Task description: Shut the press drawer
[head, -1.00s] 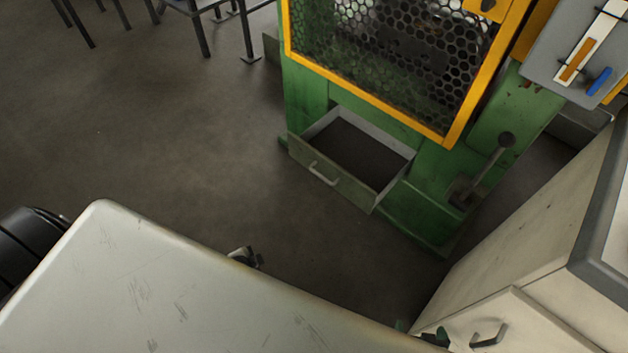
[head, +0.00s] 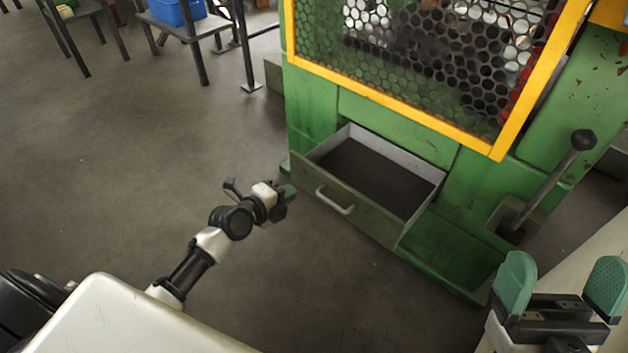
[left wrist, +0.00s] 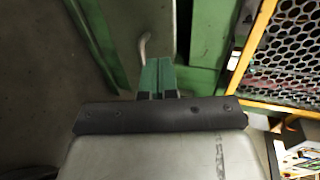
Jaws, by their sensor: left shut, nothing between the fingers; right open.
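The press drawer (head: 365,218) is pulled out of the green press (head: 465,190), low at its front. Its inside looks empty, and its front panel carries a pale bar handle (head: 335,201). The handle also shows in the left wrist view (left wrist: 144,47). My left gripper (head: 288,194) is shut and empty, just left of the drawer front near its left end. Its closed green fingers (left wrist: 156,76) appear over the drawer front in the left wrist view; I cannot tell whether they touch it. My right gripper (head: 563,284) is open and empty at the lower right, apart from the drawer.
A lever with a black knob (head: 583,140) stands on the press right of the drawer. A yellow-framed mesh guard (head: 430,70) is above it. Grey tables, one with a blue bin (head: 178,10), stand at the back left. The floor left of the drawer is clear.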

